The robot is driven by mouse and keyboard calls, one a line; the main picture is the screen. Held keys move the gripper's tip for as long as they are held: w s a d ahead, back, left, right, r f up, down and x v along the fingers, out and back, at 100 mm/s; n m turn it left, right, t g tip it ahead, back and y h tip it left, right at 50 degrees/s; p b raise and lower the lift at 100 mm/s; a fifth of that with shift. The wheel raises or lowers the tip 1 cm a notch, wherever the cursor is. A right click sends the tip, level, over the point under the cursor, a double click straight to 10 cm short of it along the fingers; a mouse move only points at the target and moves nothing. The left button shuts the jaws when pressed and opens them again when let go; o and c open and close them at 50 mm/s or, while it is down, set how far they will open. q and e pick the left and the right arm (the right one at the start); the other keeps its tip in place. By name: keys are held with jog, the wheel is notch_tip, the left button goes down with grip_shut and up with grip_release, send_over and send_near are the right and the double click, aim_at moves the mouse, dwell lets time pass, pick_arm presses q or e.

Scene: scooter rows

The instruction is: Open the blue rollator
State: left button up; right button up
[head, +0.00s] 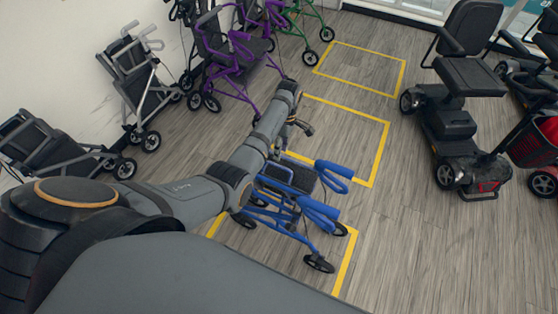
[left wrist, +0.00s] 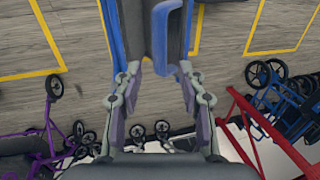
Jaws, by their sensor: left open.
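The blue rollator (head: 292,180) stands on the wood floor at the centre of the head view, partly behind my left arm. It has blue handles, a dark seat and black wheels; how far it is unfolded is hard to tell. My left gripper (head: 303,128) is just beyond it, near its far side. In the left wrist view, the open jaws of my left gripper (left wrist: 159,70) point at a dark panel and blue frame of the rollator (left wrist: 168,35). Nothing is clearly gripped, and contact cannot be told. My right gripper is not in view.
Yellow floor outlines (head: 372,150) surround mostly bare floor. A purple rollator (head: 235,50) stands behind my arm, with folded grey rollators (head: 140,80) by the left wall. A black mobility scooter (head: 455,110) stands at right. A red frame (left wrist: 270,130) shows in the wrist view.

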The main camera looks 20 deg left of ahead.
aim_at(279, 165)
pick_arm(q)
jog(key=x, duration=0.6)
jog(key=shift+f, duration=0.4)
grip_shut()
